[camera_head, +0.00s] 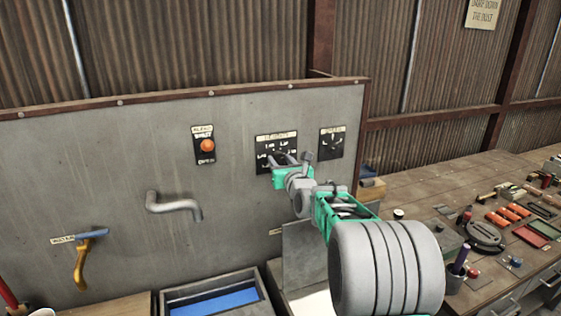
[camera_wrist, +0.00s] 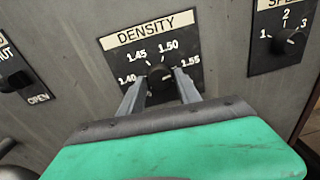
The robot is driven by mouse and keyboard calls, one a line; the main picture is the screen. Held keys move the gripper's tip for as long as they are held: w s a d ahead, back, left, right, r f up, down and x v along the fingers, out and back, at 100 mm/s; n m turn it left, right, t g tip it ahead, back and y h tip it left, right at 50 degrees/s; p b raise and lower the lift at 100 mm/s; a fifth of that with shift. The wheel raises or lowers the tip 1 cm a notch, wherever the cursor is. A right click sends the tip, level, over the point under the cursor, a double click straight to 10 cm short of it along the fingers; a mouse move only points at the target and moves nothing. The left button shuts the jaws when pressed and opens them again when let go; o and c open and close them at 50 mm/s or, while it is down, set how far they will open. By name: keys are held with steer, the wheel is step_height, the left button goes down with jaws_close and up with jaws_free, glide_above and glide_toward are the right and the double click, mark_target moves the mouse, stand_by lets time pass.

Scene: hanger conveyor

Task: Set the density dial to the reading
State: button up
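The density dial is a black knob (camera_wrist: 160,86) on a dark plate headed DENSITY, with marks 1.40, 1.45, 1.50 and 1.55. The plate (camera_head: 277,139) also shows on the grey panel in the head view, partly behind my gripper. My gripper (camera_wrist: 160,82) faces the panel with one finger on each side of the knob. The fingers are apart, and gaps show between them and the knob, so it looks open. Its green body hides the lower part of the plate. I cannot clearly tell which mark the knob points to. No separate reading is legible.
A second dial plate (camera_wrist: 285,36) marked 1, 2, 3 sits to the right. An orange-knobbed control (camera_head: 207,146) is to the left. A cluttered wooden bench (camera_head: 420,185) stands at right.

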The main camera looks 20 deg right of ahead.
steer(key=shift+o, duration=1.3)
steer(key=s+b, duration=0.3)
steer(key=s, duration=0.4)
steer(key=shift+s+a+r, duration=0.15)
steer(key=shift+s+a, duration=0.05)
steer(key=shift+s, duration=0.2)
steer(key=shift+a, duration=0.1)
